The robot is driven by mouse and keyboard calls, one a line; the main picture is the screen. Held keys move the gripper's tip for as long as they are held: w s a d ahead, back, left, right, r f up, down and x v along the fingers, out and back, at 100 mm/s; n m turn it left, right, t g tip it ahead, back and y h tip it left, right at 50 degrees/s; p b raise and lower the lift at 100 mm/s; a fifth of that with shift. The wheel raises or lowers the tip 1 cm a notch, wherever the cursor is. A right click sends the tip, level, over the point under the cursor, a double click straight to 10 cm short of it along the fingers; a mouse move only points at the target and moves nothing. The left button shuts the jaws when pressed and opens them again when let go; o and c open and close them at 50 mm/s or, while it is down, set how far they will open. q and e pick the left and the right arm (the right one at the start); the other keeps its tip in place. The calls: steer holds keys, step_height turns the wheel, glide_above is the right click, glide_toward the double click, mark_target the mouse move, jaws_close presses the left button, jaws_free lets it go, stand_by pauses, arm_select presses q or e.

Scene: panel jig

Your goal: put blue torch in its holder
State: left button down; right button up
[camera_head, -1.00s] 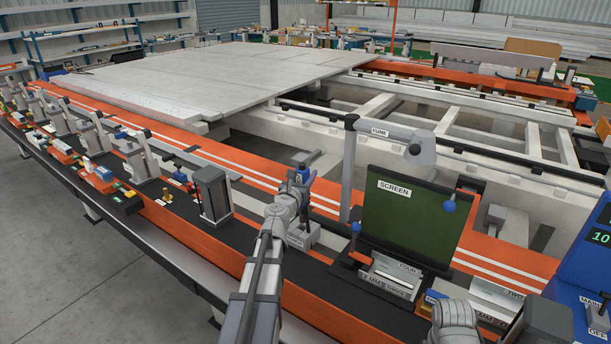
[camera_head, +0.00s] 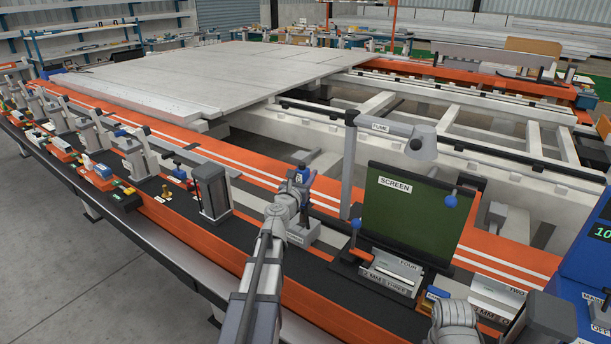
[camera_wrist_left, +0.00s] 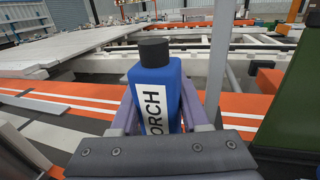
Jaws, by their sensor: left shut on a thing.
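The blue torch (camera_wrist_left: 155,88) stands upright between the jaws of my left gripper in the left wrist view. It has a black cap and a white label reading TORCH. In the head view the torch (camera_head: 302,174) is small, at the tip of my left gripper (camera_head: 297,187), which is shut on it. A grey block with a small label (camera_head: 300,232) sits on the bench beside my left wrist, partly hidden by it. I cannot read its label or tell whether it is the holder. My right gripper's fingers do not show.
The green SCREEN panel (camera_head: 410,215) and the FUME lamp arm (camera_head: 350,170) stand right of my left gripper. A grey upright box (camera_head: 212,192) stands to its left. Labelled blocks (camera_head: 392,272) lie in front of the screen. The orange rail (camera_head: 265,172) runs behind.

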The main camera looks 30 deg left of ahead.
arm_select(q)
steer(key=shift+f, duration=0.15)
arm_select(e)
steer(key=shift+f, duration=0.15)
arm_select(q)
steer(key=shift+f+b, duration=0.95)
steer(key=shift+b, duration=0.15)
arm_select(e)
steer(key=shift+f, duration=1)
arm_select(q)
steer(key=shift+f, duration=0.2)
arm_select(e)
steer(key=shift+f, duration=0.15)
arm_select(q)
steer(key=shift+f+b, duration=1.3)
steer(key=shift+b, duration=0.2)
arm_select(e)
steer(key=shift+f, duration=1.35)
arm_select(q)
steer(key=shift+f, duration=0.2)
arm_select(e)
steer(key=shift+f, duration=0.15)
arm_select(q)
steer(key=shift+f+b, duration=0.6)
steer(key=shift+b, duration=0.2)
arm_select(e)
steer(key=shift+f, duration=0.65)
arm_select(q)
steer(key=shift+c, duration=1.6)
jaws_free()
